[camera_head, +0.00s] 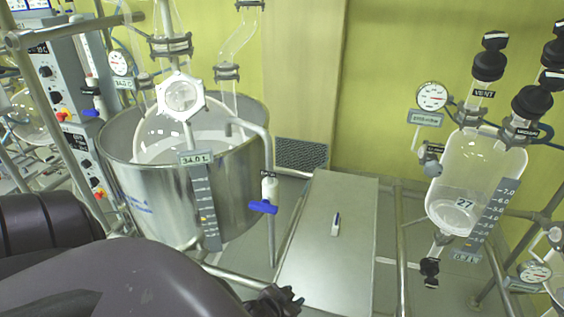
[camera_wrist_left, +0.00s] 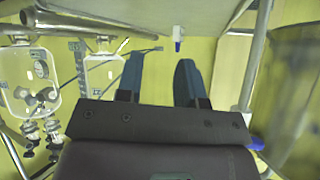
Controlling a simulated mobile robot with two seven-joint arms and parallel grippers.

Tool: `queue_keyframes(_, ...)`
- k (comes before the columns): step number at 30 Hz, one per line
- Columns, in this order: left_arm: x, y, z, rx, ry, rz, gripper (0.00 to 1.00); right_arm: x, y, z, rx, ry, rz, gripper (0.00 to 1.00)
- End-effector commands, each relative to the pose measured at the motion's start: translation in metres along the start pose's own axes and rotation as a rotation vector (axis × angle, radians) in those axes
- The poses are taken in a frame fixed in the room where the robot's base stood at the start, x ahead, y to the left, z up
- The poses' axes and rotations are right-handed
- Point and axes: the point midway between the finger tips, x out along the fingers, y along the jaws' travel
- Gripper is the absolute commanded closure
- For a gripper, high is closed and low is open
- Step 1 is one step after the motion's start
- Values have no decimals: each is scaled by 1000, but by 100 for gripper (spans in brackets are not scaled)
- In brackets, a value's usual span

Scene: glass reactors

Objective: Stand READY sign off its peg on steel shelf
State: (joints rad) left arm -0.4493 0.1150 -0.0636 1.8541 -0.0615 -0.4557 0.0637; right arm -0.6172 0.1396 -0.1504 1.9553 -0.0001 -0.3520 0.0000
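I see no sign with readable READY lettering in either view. The steel shelf (camera_head: 350,265) is a long flat grey plate at the lower middle of the head view. A small white item with a blue part (camera_head: 336,224) is on it, too small to identify. A similar small white and blue item (camera_wrist_left: 178,40) shows at the top of the left wrist view. My left gripper (camera_head: 285,300) is at the bottom edge of the head view, by the shelf's near left side. In the wrist view its two blue fingers (camera_wrist_left: 160,80) are apart with nothing between them. My right gripper is out of view.
A large steel vessel (camera_head: 235,205) with glassware stands left of the shelf, with a blue-handled valve (camera_head: 263,207) close to it. A glass flask (camera_head: 475,170) on a pipe frame is at the right. Most of the shelf top is bare.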

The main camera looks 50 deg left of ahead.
Motion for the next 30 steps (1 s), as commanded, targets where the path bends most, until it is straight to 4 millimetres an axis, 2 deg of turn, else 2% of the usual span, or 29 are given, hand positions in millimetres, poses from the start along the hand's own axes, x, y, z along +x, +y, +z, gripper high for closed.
queue_keyframes(1, -17, 7, 11, 9, 4, 21, 65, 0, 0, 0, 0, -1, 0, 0)
queue_keyframes(3, -34, 16, 18, 15, 16, 46, 65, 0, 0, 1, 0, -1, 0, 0)
queue_keyframes(6, -51, 24, 25, 18, 28, 71, 65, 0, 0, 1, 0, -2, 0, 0)
queue_keyframes(9, -59, 29, 28, 20, 34, 82, 65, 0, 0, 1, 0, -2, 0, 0)
queue_keyframes(20, -59, 30, 29, 20, 37, 84, 65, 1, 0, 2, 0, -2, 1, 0)
queue_keyframes(27, -44, 33, 35, 20, 61, 85, 65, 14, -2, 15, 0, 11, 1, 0)
queue_keyframes(30, -41, 33, 35, 21, 67, 85, 65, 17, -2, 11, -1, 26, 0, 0)
